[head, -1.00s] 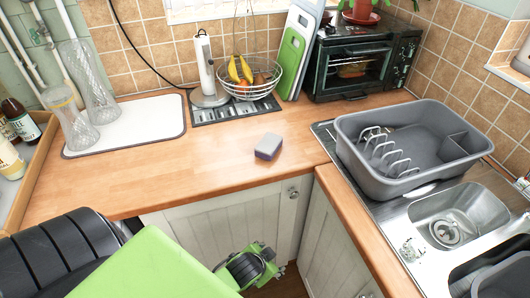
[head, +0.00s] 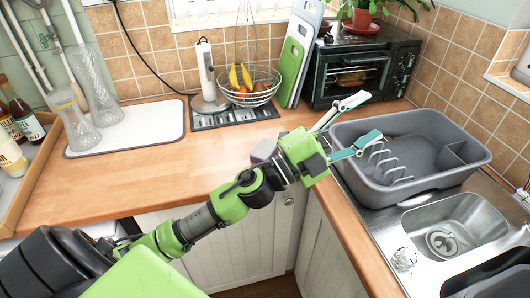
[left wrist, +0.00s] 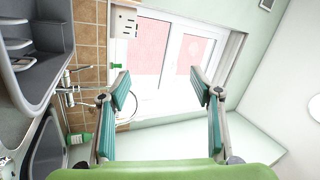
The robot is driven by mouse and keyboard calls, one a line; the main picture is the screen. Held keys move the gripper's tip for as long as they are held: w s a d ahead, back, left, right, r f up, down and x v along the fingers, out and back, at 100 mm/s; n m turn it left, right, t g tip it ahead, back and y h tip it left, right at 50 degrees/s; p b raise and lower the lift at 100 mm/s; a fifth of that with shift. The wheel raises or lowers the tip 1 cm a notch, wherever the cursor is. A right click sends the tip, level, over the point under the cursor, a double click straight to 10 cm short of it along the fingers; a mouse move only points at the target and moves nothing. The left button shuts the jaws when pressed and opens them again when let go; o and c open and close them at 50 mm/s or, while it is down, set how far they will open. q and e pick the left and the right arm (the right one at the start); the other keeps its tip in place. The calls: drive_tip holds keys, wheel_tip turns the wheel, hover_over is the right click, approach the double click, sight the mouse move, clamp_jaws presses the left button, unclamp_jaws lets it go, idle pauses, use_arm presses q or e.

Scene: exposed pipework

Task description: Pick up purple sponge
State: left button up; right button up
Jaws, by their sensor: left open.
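The purple sponge (head: 263,150) lies on the wooden counter near its inner corner, in the head view. It looks grey-purple, and my left wrist hides part of it. My left gripper (head: 362,121) is open and empty, beyond the sponge to the right, over the near left rim of the dish rack. In the left wrist view my left gripper (left wrist: 164,92) has its fingers spread, with nothing between them. The sponge does not show there. My right gripper is not in view.
A grey dish rack (head: 465,178) stands beside the steel sink (head: 415,232). A wire fruit basket (head: 262,96), a toaster oven (head: 350,98) and chopping boards (head: 288,60) stand at the back. The counter left of the sponge (head: 150,175) is clear.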

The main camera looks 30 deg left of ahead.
use_arm(q)
drive_tip(key=s+d+r+m+g+h, duration=0.1)
drive_tip(key=s+d+m+g+h, duration=0.1)
drive_tip(key=d+m+g+h, duration=0.4)
drive_tip(key=m+g+y, duration=0.8)
drive_tip(key=y, duration=1.1)
approach(264, 149)
drive_tip(key=f, duration=0.1)
drive_tip(key=w+a+f+p, duration=0.1)
drive_tip(key=shift+w+f, duration=0.15)
drive_tip(key=shift+f, duration=0.25)
drive_tip(key=x, duration=0.1)
drive_tip(key=p+x, duration=0.1)
drive_tip(key=x, duration=0.1)
drive_tip(key=p+x, duration=0.1)
drive_tip(key=x, duration=0.1)
drive_tip(key=shift+w+d+f, duration=0.15)
drive_tip(key=shift+w+d, duration=0.1)
drive_tip(key=shift+d, duration=0.1)
drive_tip(key=shift+w+f, duration=0.1)
drive_tip(key=shift+f, duration=0.05)
drive_tip(key=shift+f, duration=0.25)
